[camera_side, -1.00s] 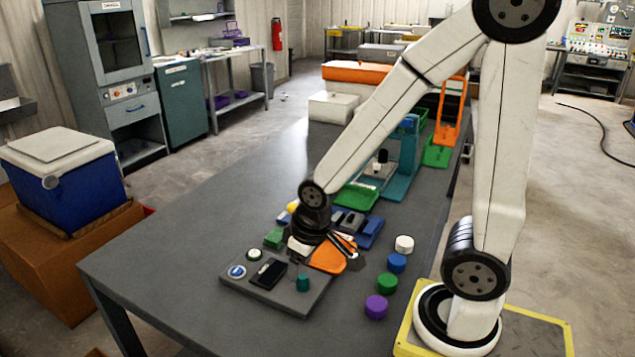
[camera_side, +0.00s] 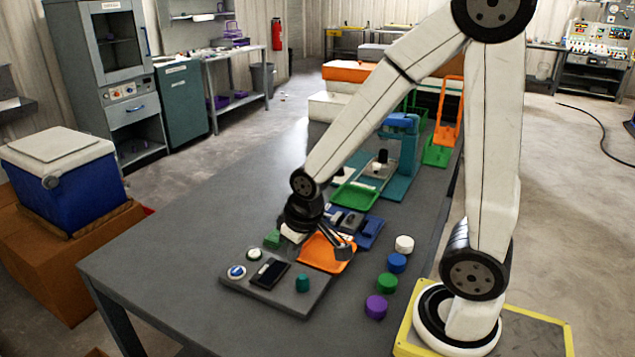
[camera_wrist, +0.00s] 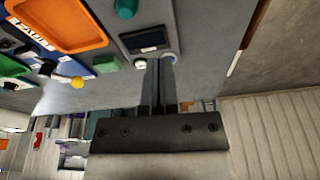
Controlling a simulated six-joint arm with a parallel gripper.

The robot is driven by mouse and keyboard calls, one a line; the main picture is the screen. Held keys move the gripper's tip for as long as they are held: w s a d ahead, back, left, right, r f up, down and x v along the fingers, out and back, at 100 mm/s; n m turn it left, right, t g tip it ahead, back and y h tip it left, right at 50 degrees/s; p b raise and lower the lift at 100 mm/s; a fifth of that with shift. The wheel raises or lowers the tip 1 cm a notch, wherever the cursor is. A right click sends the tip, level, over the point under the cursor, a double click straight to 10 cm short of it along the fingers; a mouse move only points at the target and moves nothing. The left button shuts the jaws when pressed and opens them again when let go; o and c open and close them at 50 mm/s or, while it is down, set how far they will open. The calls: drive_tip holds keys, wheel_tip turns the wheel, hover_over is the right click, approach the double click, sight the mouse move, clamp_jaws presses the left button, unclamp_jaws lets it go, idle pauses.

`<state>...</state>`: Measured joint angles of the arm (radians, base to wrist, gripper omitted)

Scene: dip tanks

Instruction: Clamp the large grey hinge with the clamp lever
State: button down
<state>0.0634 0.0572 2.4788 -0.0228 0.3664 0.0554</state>
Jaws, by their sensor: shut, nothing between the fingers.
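My gripper (camera_side: 344,253) is shut and empty, its dark fingers over the orange tray's right part in the side view. In the wrist view the shut fingers (camera_wrist: 160,65) point toward the control panel. Beyond the tray, a blue fixture (camera_side: 371,232) carries dark grey pieces (camera_side: 349,221), which look like the large grey hinge; their details are too small to tell. In the wrist view a yellow ball knob (camera_wrist: 77,83), possibly the clamp lever's end, shows beside the blue fixture's edge. My wrist hides part of the fixture in the side view; whether the lever is closed cannot be told.
The orange tray (camera_side: 318,255) lies beside a grey control panel (camera_side: 258,297) with a black screen, buttons and a teal knob (camera_side: 302,283). White, blue, green and purple round pieces stand along the right. A teal press (camera_side: 403,150) stands behind. The table's left side is clear.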

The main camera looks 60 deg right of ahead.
drive_tip(key=w+d+m+h, duration=0.1)
drive_tip(key=w+d+m, duration=0.2)
drive_tip(key=d, duration=0.7)
drive_tip(key=w+d+m+h, duration=0.1)
drive_tip(key=w+d+m, duration=0.3)
drive_tip(key=w+d, duration=0.3)
drive_tip(key=d, duration=0.4)
drive_tip(key=shift+m, duration=0.3)
drive_tip(key=shift+f, duration=0.1)
drive_tip(key=shift+d+x, duration=0.15)
drive_tip(key=shift+x, duration=2.4)
drive_tip(key=shift+d+x, duration=0.2)
drive_tip(key=shift+x, duration=2.4)
drive_tip(key=shift+w+d+f, duration=0.2)
drive_tip(key=shift+w+d, duration=0.85)
drive_tip(key=shift+w, duration=0.2)
